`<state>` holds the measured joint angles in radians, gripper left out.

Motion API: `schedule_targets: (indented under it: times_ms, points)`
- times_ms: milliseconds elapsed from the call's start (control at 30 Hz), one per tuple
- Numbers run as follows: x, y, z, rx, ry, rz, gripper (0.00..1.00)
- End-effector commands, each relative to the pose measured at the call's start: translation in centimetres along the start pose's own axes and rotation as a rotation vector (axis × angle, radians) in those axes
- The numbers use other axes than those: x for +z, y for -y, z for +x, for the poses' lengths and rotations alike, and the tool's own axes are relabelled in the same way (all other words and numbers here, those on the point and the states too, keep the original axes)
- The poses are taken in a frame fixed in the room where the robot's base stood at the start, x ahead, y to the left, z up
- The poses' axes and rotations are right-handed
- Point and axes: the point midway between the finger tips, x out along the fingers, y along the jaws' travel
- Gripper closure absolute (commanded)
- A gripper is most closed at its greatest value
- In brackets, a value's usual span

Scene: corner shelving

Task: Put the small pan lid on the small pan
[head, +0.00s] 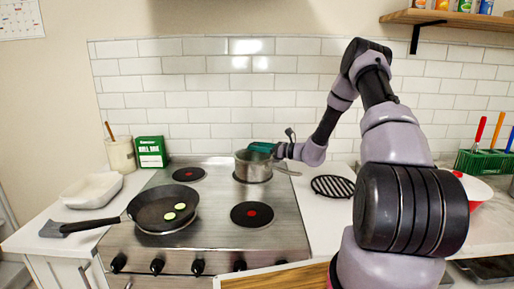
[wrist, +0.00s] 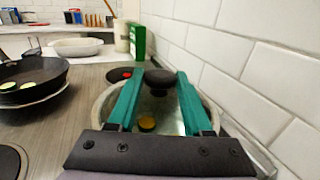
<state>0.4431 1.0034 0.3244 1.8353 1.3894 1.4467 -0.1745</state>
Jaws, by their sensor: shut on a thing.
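The small pan (head: 251,172) is a steel pot on the back right burner, with its handle pointing right. My gripper (head: 262,147) has teal fingers and is right over the pan's opening. In the wrist view my gripper (wrist: 160,76) is shut on the dark round knob of the small pan lid (wrist: 159,79). The lid's clear surface is hard to make out below the knob. The small pan's pale rim (wrist: 101,107) shows around the fingers, with a yellow-orange slice (wrist: 147,123) inside it. I cannot tell whether the lid touches the rim.
A black frying pan (head: 148,212) with green slices is at the front left of the stove (head: 206,241). A green box (head: 151,151) and a white dish (head: 91,190) stand left. A black trivet (head: 333,186) lies right. The tiled wall (wrist: 245,65) is close behind the small pan.

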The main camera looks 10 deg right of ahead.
Motion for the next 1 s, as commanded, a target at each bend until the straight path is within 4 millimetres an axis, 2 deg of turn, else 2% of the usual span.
schedule_targets:
  times_ms: [367,400,467,800,867,1000]
  points:
    - [-0.1,0.0,0.0,0.0,0.001,0.0,1.0]
    - [-0.1,0.0,0.0,0.0,0.001,0.0,0.35]
    - [-0.1,0.0,0.0,0.0,0.001,0.0,0.15]
    - [-0.2,0.0,-0.2,0.0,-0.001,0.0,0.15]
    - [-0.2,0.0,-0.7,-0.001,-0.001,0.001,0.15]
    - [-0.1,0.1,-2.9,-0.003,-0.001,0.0,0.15]
